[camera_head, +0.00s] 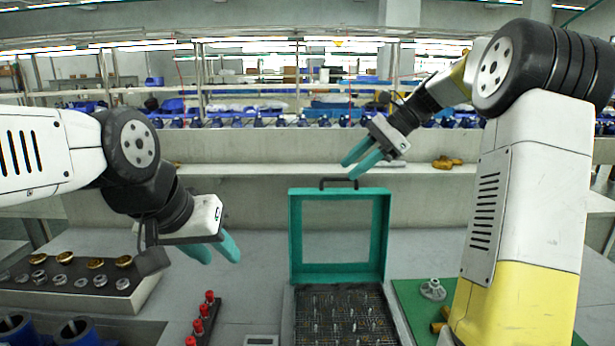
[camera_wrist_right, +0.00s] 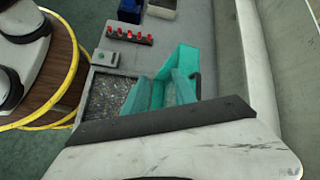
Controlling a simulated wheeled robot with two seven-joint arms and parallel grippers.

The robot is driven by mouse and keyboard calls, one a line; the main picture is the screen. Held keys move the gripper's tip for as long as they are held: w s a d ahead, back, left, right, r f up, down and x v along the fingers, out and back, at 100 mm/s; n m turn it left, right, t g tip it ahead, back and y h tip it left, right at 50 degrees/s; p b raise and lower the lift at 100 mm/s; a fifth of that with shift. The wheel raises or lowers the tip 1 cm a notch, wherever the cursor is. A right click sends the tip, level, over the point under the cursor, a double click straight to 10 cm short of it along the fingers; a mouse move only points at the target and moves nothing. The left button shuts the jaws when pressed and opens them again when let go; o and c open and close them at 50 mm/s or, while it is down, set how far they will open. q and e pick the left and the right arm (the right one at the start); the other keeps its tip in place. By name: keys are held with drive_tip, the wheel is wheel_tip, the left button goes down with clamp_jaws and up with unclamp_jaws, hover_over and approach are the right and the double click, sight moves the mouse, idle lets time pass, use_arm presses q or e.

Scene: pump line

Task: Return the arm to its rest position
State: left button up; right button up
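My right gripper (camera_head: 350,170) hangs in the air at the upper middle of the head view. Its teal fingers are apart with nothing between them, and they appear just above the black handle (camera_head: 338,183) of the teal case lid (camera_head: 294,235). Whether they touch the handle is not clear. The right wrist view shows these fingers (camera_wrist_right: 162,95) over the case. My left gripper (camera_head: 220,257) is at the left, pointing down, its teal fingers apart and empty, over the table between the dark part rack and the case.
The lid stands upright behind a dark mesh tray (camera_head: 345,318) holding small pins. Red-topped parts (camera_head: 202,318) stand in a row left of it. A dark rack (camera_head: 75,285) holds metal and brass fittings. A green mat (camera_head: 415,310) with a metal flange (camera_head: 433,289) lies right.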

drive_tip(key=s+d+f+n+t+h, duration=0.1)
drive_tip(key=s+f+n+t+h, duration=0.1)
drive_tip(key=s+n, duration=0.5)
drive_tip(key=s+d+f+n+t+h, duration=0.1)
drive_tip(key=s+f+n+t+h, duration=0.2)
drive_tip(key=s, duration=1.7)
drive_tip(key=n+h, duration=0.1)
drive_tip(key=n, duration=0.2)
drive_tip(key=shift+f+n+h, duration=0.4)
